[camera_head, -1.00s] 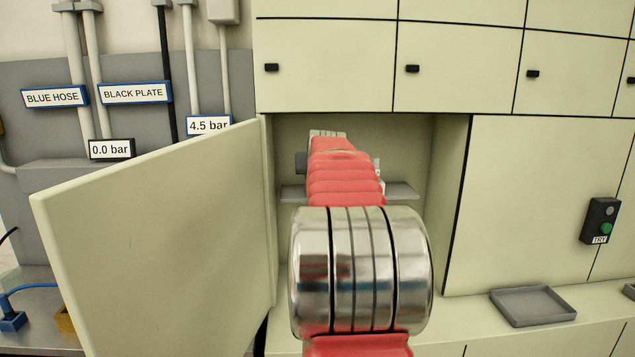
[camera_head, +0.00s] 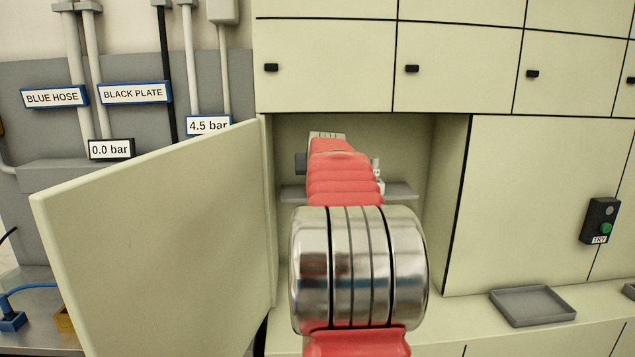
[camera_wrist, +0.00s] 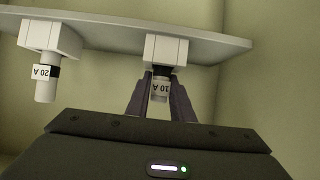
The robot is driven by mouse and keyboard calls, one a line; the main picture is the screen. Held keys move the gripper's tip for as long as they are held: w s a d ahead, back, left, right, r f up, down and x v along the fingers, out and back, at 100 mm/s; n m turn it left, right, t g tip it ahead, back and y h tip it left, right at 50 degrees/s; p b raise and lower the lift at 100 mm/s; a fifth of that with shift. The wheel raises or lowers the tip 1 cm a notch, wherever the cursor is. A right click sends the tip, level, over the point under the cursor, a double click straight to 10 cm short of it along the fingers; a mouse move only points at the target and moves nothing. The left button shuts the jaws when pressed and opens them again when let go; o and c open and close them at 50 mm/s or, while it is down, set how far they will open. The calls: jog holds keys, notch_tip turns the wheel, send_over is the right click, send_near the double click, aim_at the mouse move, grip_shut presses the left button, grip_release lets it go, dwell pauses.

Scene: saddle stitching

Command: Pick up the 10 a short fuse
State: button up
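In the wrist view, the 10 A fuse (camera_wrist: 160,89) is a short light cylinder with a label that reads upside down. Its upper end sits in a white block holder (camera_wrist: 165,50) on the shelf. The two dark fingers of my gripper (camera_wrist: 161,92) stand on either side of it, very close. I cannot tell whether they touch it. A longer fuse marked 20 A (camera_wrist: 45,80) sits in another white holder (camera_wrist: 50,37) to the left, apart from the fingers.
The grey shelf (camera_head: 402,190) is inside an open cabinet compartment (camera_head: 448,165). Its door (camera_head: 155,235) stands open to the left of my arm. A grey tray (camera_head: 533,306) lies on the counter at right, below a TRY button box (camera_head: 600,221).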

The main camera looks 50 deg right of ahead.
grip_shut()
